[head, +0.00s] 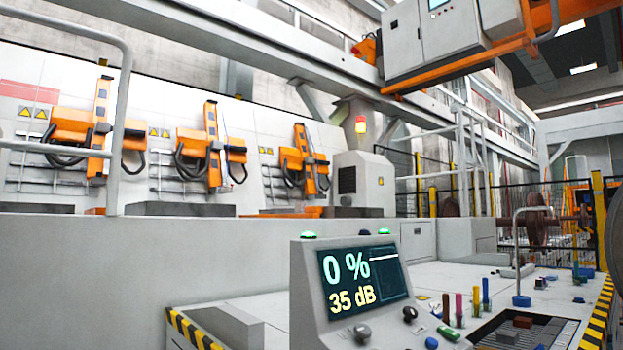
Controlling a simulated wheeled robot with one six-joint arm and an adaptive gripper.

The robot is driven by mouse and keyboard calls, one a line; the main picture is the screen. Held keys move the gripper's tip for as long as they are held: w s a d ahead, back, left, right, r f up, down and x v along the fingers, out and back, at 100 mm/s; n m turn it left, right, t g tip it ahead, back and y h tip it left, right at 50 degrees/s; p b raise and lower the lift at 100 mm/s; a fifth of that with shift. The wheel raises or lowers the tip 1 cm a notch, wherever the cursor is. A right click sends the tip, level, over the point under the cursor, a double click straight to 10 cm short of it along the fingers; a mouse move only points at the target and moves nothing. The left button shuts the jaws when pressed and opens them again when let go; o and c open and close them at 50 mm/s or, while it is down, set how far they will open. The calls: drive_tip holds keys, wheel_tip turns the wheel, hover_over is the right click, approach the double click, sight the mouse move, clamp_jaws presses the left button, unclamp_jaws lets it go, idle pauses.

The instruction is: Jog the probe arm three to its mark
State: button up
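Three orange probe arms stand in a row on the white wall behind a low grey wall: a left one (98,128), a middle one (212,145) and a right one (305,160). I see no numbers on them, and no clear mark. The grey control console (300,290) stands in front. Its screen (362,279) reads "0 %" and "35 dB", with a small line trace at upper right. A grey knob (362,333), a dark knob (410,314) and a blue button (431,342) sit below the screen. My gripper is not in view.
A white bench (470,280) right of the console holds several coloured upright pieces, a dark grated tray (525,331) and a blue-based bent stand (521,299). Yellow-black striped edges (597,325) border it. A pale railing (122,120) crosses the left. A beacon (361,124) shows orange-red.

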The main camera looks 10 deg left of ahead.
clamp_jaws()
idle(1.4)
